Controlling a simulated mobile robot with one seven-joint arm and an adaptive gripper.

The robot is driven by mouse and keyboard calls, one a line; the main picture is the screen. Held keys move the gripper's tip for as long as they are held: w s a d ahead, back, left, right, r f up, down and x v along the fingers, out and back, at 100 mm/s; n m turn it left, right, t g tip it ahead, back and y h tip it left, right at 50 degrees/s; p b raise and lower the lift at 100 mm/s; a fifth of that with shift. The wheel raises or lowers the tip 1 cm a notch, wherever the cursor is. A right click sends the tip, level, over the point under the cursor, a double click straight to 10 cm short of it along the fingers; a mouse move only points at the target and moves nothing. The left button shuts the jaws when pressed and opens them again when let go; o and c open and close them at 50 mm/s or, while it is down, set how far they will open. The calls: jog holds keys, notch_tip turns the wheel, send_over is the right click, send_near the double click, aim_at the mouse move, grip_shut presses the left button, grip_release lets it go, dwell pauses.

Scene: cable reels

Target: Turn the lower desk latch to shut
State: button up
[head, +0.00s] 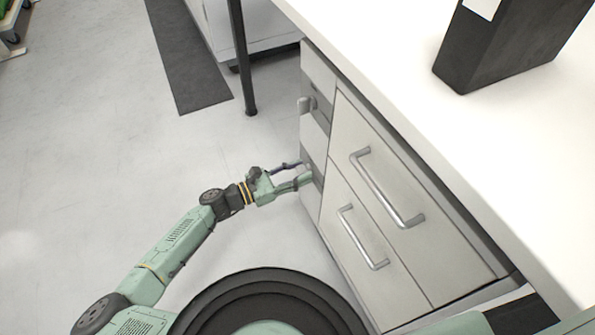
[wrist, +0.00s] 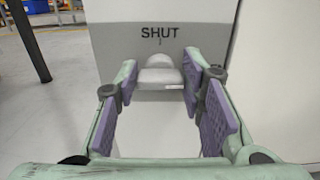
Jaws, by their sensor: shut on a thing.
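The lower desk latch (wrist: 159,77) is a grey piece with a rounded top and a wide bar, on a grey panel of the desk's end. The word SHUT (wrist: 160,32) and a small mark are printed above it. The latch's bar lies across the wrist view, between the purple pads of my gripper (wrist: 158,82), which is shut on it. In the head view my gripper (head: 303,174) reaches the desk's end panel low down, and mostly hides the latch there. Any other printed word near the latch is hidden or out of view.
The upper latch (head: 307,104) sits higher on the same end panel. Drawer fronts with bar handles (head: 386,187) face right of my arm. The white desktop (head: 450,130) overhangs them and carries a dark box (head: 505,45). A black table leg (head: 243,70) stands behind.

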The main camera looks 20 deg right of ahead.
jog(key=c, duration=0.4)
jog(key=shift+o, duration=0.2)
jog(key=shift+n, duration=0.3)
jog(key=n, duration=0.3)
jog(key=shift+w+n, duration=0.1)
jog(key=shift+n, duration=0.3)
jog(key=n, duration=0.4)
jog(key=shift+w+p, duration=0.1)
jog(key=shift+p, duration=0.3)
jog(key=n, duration=0.5)
jog(key=shift+f+p, duration=0.1)
jog(key=shift+p, duration=0.3)
jog(key=shift+f+n+p, duration=0.15)
jog(key=shift+n+p, duration=0.3)
jog(key=shift+n, duration=1.85)
